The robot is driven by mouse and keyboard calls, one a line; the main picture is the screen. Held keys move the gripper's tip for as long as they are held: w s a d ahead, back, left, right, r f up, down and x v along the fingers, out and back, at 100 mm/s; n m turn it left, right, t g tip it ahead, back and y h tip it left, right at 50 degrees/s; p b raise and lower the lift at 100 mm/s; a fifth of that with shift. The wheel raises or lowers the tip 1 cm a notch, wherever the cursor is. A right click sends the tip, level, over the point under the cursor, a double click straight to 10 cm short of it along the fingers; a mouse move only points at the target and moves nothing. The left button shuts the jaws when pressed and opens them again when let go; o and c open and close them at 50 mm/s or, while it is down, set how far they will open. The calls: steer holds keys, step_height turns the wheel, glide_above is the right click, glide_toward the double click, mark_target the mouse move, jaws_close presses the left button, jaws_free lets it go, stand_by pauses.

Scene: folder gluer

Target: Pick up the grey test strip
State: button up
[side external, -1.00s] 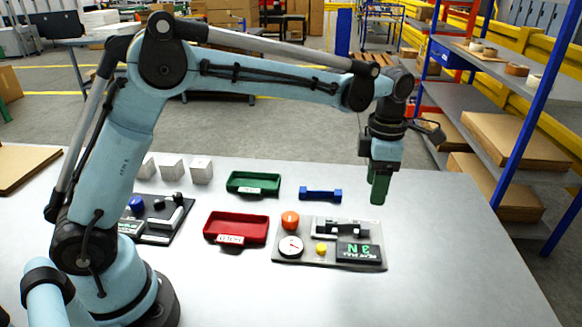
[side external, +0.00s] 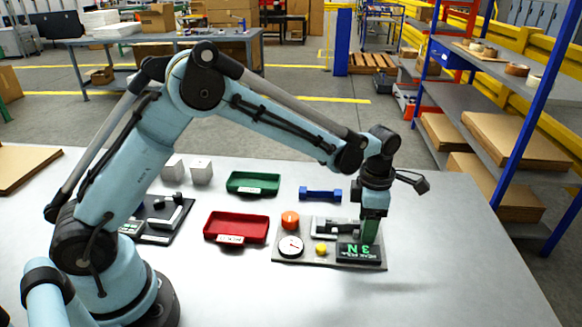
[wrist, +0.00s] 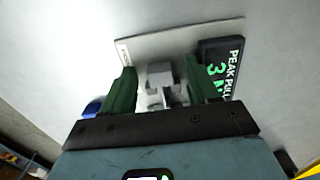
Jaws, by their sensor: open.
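My gripper (side external: 369,238) is low over the right part of the grey tester board (side external: 290,257), its green fingers pointing down. In the wrist view my gripper (wrist: 160,82) is open, with one finger on each side of a small grey clamp-like block (wrist: 159,72) on a pale plate. I cannot clearly tell the grey test strip from the grey clamp parts between the fingers. Nothing is seen gripped. In the side view the fingers partly hide the right end of the clamp fixture (side external: 333,228).
The board carries a 3 N display (side external: 355,250), a dial (side external: 291,246), an orange knob (side external: 290,220) and a yellow button (side external: 321,249). A red tray (side external: 236,240), green tray (side external: 253,192) and blue bar (side external: 320,194) lie nearby. The table's right side is clear.

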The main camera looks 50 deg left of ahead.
steer(key=shift+c, duration=0.4)
jaws_close()
steer(key=shift+r, duration=0.1)
